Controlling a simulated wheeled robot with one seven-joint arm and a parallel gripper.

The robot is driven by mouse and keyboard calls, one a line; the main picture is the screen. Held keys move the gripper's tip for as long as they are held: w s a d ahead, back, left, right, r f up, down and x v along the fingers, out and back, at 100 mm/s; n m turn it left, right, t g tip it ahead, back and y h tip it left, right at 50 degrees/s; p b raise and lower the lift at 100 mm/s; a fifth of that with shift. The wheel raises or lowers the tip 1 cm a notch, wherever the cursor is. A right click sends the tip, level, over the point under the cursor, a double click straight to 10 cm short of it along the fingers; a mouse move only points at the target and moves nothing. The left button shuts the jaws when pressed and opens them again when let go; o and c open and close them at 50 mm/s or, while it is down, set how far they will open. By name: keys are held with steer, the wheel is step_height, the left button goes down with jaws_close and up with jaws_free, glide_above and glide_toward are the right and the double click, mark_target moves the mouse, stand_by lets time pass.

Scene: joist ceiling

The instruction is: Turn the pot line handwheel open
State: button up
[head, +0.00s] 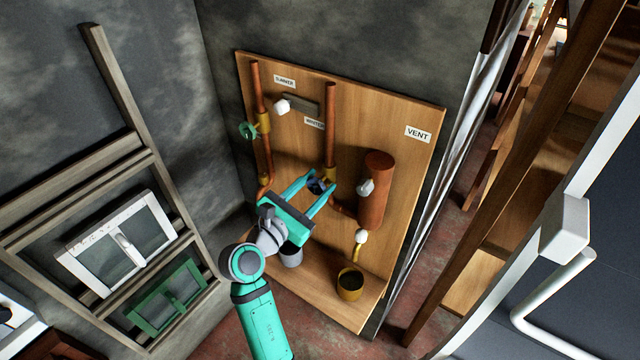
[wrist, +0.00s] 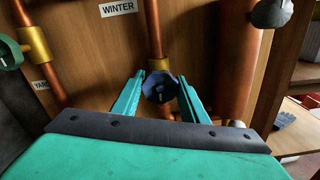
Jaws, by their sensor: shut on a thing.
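A dark blue handwheel (head: 315,187) sits on the brass valve of the middle copper pipe, low on the wooden board. It shows face-on in the wrist view (wrist: 160,88). My gripper (head: 320,183) reaches it from the front, with one teal finger on each side of its rim. In the wrist view my gripper (wrist: 160,82) is shut on this handwheel. No label reading "pot" is legible, and the angle of the wheel cannot be told.
A green handwheel (head: 248,130) is on the left pipe. A copper cylinder (head: 378,205) with a grey knob (head: 366,187) stands close at right. A brass pot (head: 350,285) and a grey bucket (head: 291,254) are below. SUMMER, WINTER and VENT labels mark the board (head: 400,170).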

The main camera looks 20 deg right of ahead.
steer(key=shift+r+n, duration=0.15)
steer(key=shift+n, duration=0.15)
stand_by(0.4)
steer(key=o, duration=1)
steer(key=shift+o, duration=0.2)
steer(key=shift+a, duration=0.1)
steer(key=shift+s+a, duration=0.2)
steer(key=shift+a, duration=0.05)
steer(key=v, duration=0.9)
steer(key=shift+s+a, duration=0.25)
steer(key=shift+s, duration=0.1)
